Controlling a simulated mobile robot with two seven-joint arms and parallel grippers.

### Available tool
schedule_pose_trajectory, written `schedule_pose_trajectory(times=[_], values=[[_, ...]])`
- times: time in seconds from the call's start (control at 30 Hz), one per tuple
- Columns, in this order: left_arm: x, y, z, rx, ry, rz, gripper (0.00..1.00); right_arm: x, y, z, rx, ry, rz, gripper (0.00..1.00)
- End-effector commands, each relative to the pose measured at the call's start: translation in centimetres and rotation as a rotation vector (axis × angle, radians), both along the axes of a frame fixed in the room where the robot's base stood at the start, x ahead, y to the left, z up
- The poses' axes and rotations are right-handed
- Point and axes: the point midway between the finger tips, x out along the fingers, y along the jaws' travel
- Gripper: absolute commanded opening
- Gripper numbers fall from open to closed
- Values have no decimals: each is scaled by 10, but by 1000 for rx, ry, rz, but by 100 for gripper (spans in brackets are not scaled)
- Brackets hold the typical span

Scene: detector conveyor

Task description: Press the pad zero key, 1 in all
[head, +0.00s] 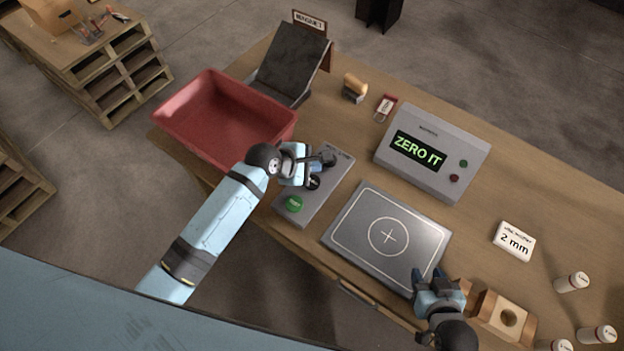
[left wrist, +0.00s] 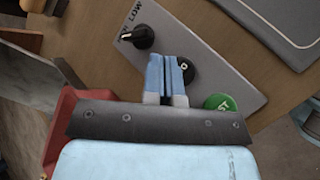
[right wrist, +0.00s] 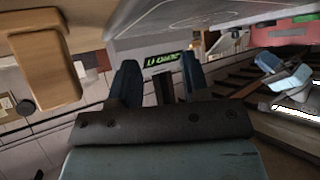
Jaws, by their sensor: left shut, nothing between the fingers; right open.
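A grey control panel (head: 322,196) carries a green button (head: 293,203), a round black key (head: 313,182) and a dark knob. In the left wrist view the knob (left wrist: 138,37) is beside the word LOW, and the black key (left wrist: 188,70) lies between it and the green button (left wrist: 219,103). My left gripper (head: 318,161) is shut and empty over the panel. Its fingertips (left wrist: 168,60) partly cover the black key; I cannot tell whether they touch it. A grey pad (head: 345,230) with a cross is empty. My right gripper (head: 436,279) is open and empty near the pad's front corner.
A grey display box (head: 460,150) reads "ZERO IT". A red bin (head: 185,110) is left of the panel, with a dark sloped stand (head: 290,62) behind. A wooden block (head: 507,317) is beside my right gripper. A "2 mm" block (head: 514,241) and several white cylinders are at right.

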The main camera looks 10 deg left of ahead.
Motion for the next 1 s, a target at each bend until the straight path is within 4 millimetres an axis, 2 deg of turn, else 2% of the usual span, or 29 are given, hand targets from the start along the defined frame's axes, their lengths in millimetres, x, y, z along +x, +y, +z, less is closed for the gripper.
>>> schedule_pose_trajectory(times=[0.2,0.33,1.0], values=[[0,0,-30,0,1,2,0,0,1,-5,-5,-4,7,43],[0,0,-39,0,0,0,0,1,3,-2,-11,-16,24,43],[0,0,-43,1,0,1,0,-4,1,-2,-18,-13,30,43]])
